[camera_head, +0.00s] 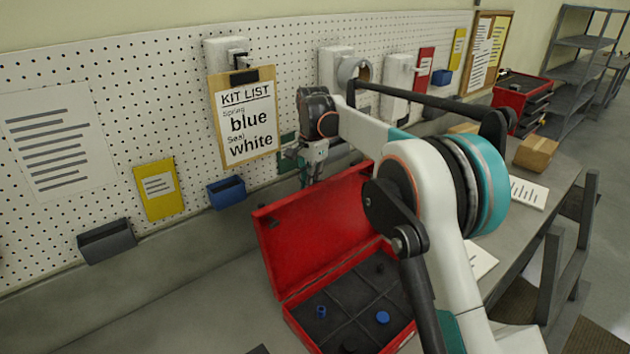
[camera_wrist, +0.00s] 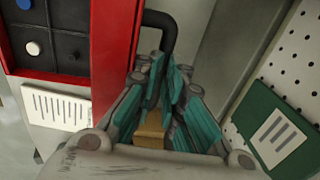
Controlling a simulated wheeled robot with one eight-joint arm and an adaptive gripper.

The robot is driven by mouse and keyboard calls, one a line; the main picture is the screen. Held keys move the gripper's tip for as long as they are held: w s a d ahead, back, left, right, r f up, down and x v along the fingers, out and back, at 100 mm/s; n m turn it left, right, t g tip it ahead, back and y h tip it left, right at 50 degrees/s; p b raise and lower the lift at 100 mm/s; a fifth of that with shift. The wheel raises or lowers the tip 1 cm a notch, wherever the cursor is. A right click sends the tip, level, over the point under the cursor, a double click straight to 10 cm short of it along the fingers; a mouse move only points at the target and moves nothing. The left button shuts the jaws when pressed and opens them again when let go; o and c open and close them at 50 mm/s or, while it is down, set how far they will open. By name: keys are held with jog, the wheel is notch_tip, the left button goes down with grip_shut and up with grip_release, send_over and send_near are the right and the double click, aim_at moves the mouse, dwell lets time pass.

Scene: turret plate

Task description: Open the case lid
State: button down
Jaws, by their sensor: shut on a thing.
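The red case (camera_head: 297,331) sits on the bench with its lid (camera_head: 315,225) raised, standing steeply and leaning a little back toward the pegboard. Its dark, divided inside is exposed. My gripper (camera_head: 308,166) is behind the lid's upper edge, partly hidden by the lid and my arm. In the wrist view, my gripper (camera_wrist: 163,90) is shut around a dark handle (camera_wrist: 160,18) that curves out from the red lid (camera_wrist: 113,50). The inside of the case, with a white round piece (camera_wrist: 32,48), shows at upper left there.
Blue pieces (camera_head: 382,317) lie in the case compartments. A kit list clipboard (camera_head: 245,115) reading blue and white hangs on the pegboard (camera_head: 120,80) close to my gripper. A blue bin (camera_head: 227,191) is left of the lid.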

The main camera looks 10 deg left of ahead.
jog(key=shift+s+a+f, duration=0.1)
jog(key=shift+f, duration=0.45)
jog(key=shift+s+a+f, duration=0.1)
jog(key=shift+f, duration=0.45)
jog(key=c, duration=1.7)
grip_release()
jog(key=shift+o, duration=0.5)
jog(key=r, duration=0.2)
jog(key=a+r, duration=0.1)
jog(key=r, duration=0.1)
jog(key=shift+w+a, duration=0.1)
jog(key=shift+w, duration=0.3)
notch_tip(320, 180, up, 10)
jog(key=d, duration=0.2)
jog(key=shift+s, duration=0.45)
jog(key=shift+d, duration=0.1)
jog(key=shift+r, duration=0.1)
